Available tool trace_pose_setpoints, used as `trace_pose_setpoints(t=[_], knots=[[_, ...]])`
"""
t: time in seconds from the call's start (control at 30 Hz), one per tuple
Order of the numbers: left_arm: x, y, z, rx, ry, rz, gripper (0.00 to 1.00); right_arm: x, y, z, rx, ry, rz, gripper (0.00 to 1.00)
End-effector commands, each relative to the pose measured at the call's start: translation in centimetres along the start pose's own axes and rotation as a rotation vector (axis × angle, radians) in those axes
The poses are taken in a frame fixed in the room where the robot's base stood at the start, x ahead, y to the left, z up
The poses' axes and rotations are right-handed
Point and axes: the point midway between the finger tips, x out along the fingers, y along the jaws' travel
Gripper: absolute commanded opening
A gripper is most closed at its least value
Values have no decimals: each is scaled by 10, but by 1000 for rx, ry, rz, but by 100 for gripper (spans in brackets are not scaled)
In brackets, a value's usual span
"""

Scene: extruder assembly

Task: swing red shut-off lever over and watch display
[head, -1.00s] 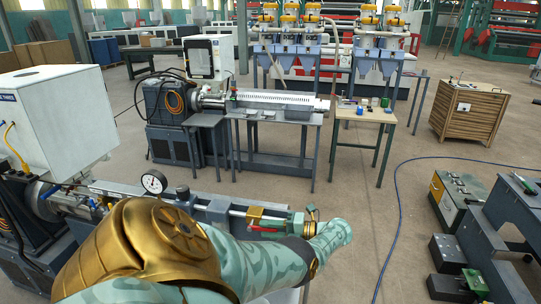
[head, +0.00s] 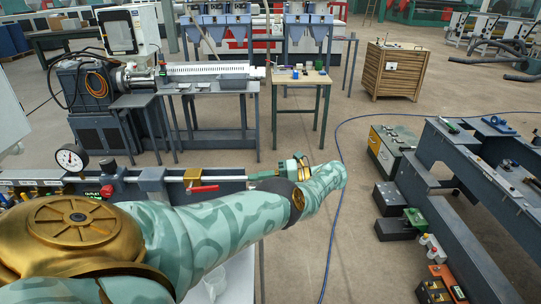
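The red lever (head: 203,189) shows below the gold block (head: 192,173) on the pipe of the near extruder. It lies roughly level, pointing right. My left arm reaches in from the lower left, in front of the extruder. My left gripper (head: 289,168) seems to be the green part beyond the elbow, right of the lever and apart from it. Its fingers are too small and hidden to read. A dark-screened display (head: 118,31) stands on the machine behind; no reading is legible. My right gripper is out of view.
A round gauge (head: 71,158) and a red knob (head: 107,190) sit on the near extruder at left. A wooden crate (head: 396,70) stands at the back. A dark workbench (head: 470,200) and small boxes are at right. Open floor with a blue hose (head: 334,215) lies between.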

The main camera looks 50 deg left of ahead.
Motion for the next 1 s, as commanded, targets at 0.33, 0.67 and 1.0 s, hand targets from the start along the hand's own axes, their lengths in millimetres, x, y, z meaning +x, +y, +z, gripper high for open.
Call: trace_pose_setpoints(t=[0.33, 0.67, 1.0], knots=[[-28, -2, 0, -1, -1, 1, 35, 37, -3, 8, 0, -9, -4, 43], [-28, 2, 0, -1, -2, 6, 22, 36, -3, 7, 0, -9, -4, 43], [-36, 16, 49, 132, -397, 611, 0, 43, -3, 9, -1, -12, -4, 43]])
